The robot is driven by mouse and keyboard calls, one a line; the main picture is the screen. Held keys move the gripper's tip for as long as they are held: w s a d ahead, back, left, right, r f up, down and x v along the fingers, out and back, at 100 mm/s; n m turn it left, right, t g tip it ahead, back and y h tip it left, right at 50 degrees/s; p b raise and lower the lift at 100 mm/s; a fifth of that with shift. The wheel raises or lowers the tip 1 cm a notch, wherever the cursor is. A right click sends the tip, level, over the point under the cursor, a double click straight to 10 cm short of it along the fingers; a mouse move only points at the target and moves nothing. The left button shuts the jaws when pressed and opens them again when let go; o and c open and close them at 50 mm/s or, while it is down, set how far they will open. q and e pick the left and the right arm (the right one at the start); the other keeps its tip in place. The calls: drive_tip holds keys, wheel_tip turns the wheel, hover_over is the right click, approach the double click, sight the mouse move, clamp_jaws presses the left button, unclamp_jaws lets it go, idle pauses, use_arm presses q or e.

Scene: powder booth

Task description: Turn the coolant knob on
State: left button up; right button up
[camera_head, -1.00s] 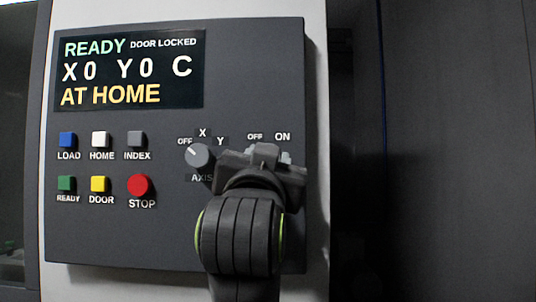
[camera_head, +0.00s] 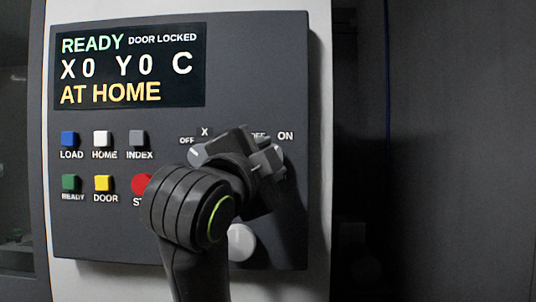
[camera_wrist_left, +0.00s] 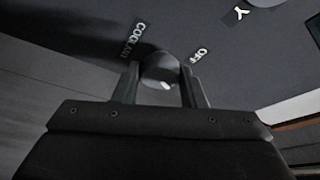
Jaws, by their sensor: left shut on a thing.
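The coolant knob (camera_wrist_left: 160,68) is a dark round knob with a white mark, seen between my two fingers in the left wrist view. The mark faces the gripper side of that picture, turned away from the COOLANT label (camera_wrist_left: 133,38). The OFF label (camera_wrist_left: 198,55) is beside the right finger; ON is hidden there. My left gripper (camera_wrist_left: 160,88) is shut on the knob, one finger at each side. In the head view my left gripper (camera_head: 266,158) is tilted in front of the knob and mostly hides it. The ON label (camera_head: 285,136) shows at its upper right. My right gripper is in neither view.
The axis knob (camera_head: 197,154) is close to the gripper's left. The red stop button (camera_head: 140,184) is partly behind my arm. A pale round knob (camera_head: 241,242) is below the gripper. The display (camera_head: 130,67) reads READY, DOOR LOCKED, AT HOME.

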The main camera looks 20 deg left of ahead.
use_arm(q)
drive_tip(key=shift+m, duration=0.7)
drive_tip(key=o, duration=1)
